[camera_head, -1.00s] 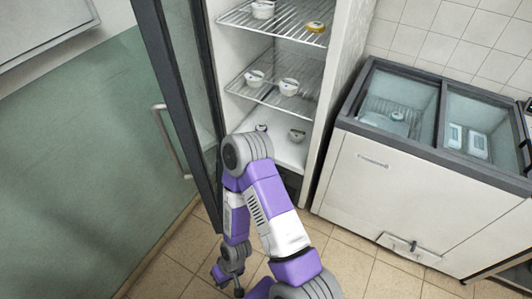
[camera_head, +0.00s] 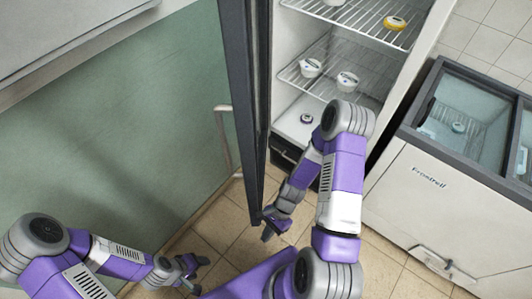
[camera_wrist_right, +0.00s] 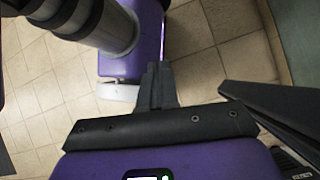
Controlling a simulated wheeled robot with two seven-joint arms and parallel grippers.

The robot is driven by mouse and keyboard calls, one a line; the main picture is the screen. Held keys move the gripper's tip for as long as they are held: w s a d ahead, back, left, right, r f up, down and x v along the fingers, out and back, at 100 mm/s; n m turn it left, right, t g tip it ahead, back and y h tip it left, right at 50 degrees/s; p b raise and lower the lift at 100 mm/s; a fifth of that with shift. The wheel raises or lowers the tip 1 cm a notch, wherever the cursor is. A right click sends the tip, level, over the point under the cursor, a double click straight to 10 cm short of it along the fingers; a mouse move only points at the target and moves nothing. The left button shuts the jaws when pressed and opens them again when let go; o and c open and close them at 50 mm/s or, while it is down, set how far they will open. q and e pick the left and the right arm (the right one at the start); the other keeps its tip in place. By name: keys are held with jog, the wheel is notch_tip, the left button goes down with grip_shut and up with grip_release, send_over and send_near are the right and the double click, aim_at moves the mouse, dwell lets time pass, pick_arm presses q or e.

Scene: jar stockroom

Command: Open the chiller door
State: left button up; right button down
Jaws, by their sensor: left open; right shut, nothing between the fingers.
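The chiller door (camera_head: 240,100) is a tall dark-framed door, seen nearly edge-on in the head view. It stands open, swung out from the upright chiller (camera_head: 425,45), whose shelves are exposed. Its pale bar handle (camera_head: 222,140) is on the door's left face. My right gripper (camera_head: 268,230) is shut and empty, low by the door's bottom end; whether it touches the door is unclear. Its closed fingers (camera_wrist_right: 157,85) also show in the right wrist view, over floor tiles. My left gripper (camera_head: 196,272) is open and empty, low and left of the door, apart from the handle.
White tubs (camera_head: 347,82) and a yellow-lidded one (camera_head: 395,23) sit on the chiller's wire shelves. A white chest freezer (camera_head: 435,195) with glass lids stands to the right. A green wall panel (camera_head: 110,130) is at left. Tiled floor (camera_head: 225,235) shows between.

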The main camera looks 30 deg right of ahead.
jog(key=w+d+r+m+t+y+p, duration=0.2)
jog(key=w+d+r+m+t+y, duration=0.3)
jog(key=d+r+m, duration=0.6)
jog(key=d+r+m+t+y+p, duration=0.25)
jog(key=d+r+m+t, duration=0.5)
jog(key=r+m, duration=0.7)
jog(key=w+a+f+m+b, duration=0.1)
jog(key=w+a+b, duration=0.2)
jog(key=w+a, duration=0.5)
jog(key=a+y, duration=0.1)
jog(key=a, duration=0.2)
jog(key=shift+f, duration=0.1)
